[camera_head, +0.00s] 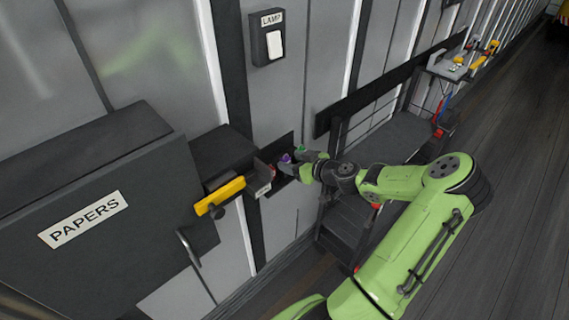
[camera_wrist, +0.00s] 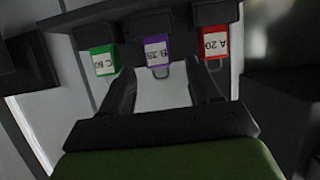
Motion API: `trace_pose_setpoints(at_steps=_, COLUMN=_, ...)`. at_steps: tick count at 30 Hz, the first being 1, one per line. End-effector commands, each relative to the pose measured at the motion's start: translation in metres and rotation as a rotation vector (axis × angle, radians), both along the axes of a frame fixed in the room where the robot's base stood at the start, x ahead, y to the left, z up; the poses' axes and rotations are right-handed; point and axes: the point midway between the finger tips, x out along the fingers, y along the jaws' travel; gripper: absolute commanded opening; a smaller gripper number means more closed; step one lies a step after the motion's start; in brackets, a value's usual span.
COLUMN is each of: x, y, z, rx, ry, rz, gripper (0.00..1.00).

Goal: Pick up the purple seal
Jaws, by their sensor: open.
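The purple seal (camera_wrist: 156,50) hangs in the middle of a row in the wrist view, with a label that appears upside down and a thin loop at its lower end. A green seal (camera_wrist: 102,61) hangs to its left and a red seal (camera_wrist: 214,43) to its right. My gripper (camera_wrist: 164,80) is open, with one finger on each side of the purple seal's loop; I cannot tell whether they touch it. In the head view the purple seal (camera_head: 286,158) is a small patch at my gripper (camera_head: 298,163), partly hidden by it.
A LAMP switch (camera_head: 268,38) is on the wall above. A dark shelf (camera_head: 385,137) is right of my gripper. The floor at right is clear.

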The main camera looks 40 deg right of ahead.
Motion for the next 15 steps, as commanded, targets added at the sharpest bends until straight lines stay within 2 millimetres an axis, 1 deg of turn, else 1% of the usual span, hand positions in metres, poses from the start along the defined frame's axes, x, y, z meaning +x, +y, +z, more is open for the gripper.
trace_pose_setpoints(at_steps=4, x=0.017, y=0.001, z=-0.007, rx=0.005, ry=-0.001, rz=0.001, gripper=0.62)
trace_pose_setpoints(at_steps=9, x=0.045, y=0.001, z=-0.020, rx=0.003, ry=-0.001, rz=0.001, gripper=0.62)
trace_pose_setpoints(at_steps=12, x=0.053, y=0.001, z=-0.025, rx=0.001, ry=0.001, rz=0.001, gripper=0.62)
trace_pose_setpoints(at_steps=15, x=0.053, y=0.001, z=-0.026, rx=0.000, ry=0.001, rz=0.000, gripper=0.62)
